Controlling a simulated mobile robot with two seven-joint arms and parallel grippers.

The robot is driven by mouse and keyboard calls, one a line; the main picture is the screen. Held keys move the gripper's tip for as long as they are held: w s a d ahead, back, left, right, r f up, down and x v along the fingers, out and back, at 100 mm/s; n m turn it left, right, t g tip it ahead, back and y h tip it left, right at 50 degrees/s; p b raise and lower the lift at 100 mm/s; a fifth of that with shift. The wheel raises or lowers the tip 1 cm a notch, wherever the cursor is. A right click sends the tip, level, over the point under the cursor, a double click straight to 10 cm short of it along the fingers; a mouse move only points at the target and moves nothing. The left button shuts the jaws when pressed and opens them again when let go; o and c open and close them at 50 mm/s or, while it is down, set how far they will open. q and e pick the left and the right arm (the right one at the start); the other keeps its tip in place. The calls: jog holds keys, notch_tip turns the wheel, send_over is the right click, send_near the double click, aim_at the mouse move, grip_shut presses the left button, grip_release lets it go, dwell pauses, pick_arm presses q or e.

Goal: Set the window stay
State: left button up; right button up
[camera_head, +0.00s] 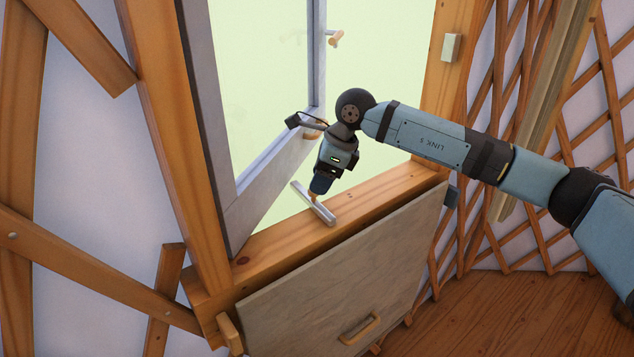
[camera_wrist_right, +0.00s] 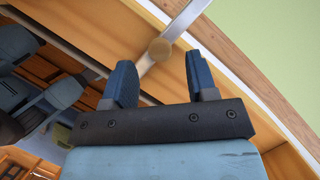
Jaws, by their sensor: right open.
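The window stay (camera_head: 325,213) is a flat pale metal bar on the wooden sill, lying at a slant with its far end reaching past the sill's outer edge. A small wooden knob (camera_wrist_right: 160,49) sits on the bar (camera_wrist_right: 185,20). My right gripper (camera_head: 316,192) is above the stay, pointing down. In the right wrist view its two blue fingers (camera_wrist_right: 160,60) are apart, and the knob shows between the tips; whether they touch it I cannot tell. The window sash (camera_head: 270,180) stands swung outward. My left gripper is in neither view.
The wooden sill (camera_head: 385,190) is otherwise clear. A grey panel (camera_head: 330,270) with a wooden handle (camera_head: 360,329) is below it. The window frame post (camera_head: 170,120) rises at left. Wooden lattice (camera_head: 500,100) covers the wall at right, behind my arm.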

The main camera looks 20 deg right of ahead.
aim_at(311, 196)
jog(key=shift+x, duration=1.15)
grip_shut()
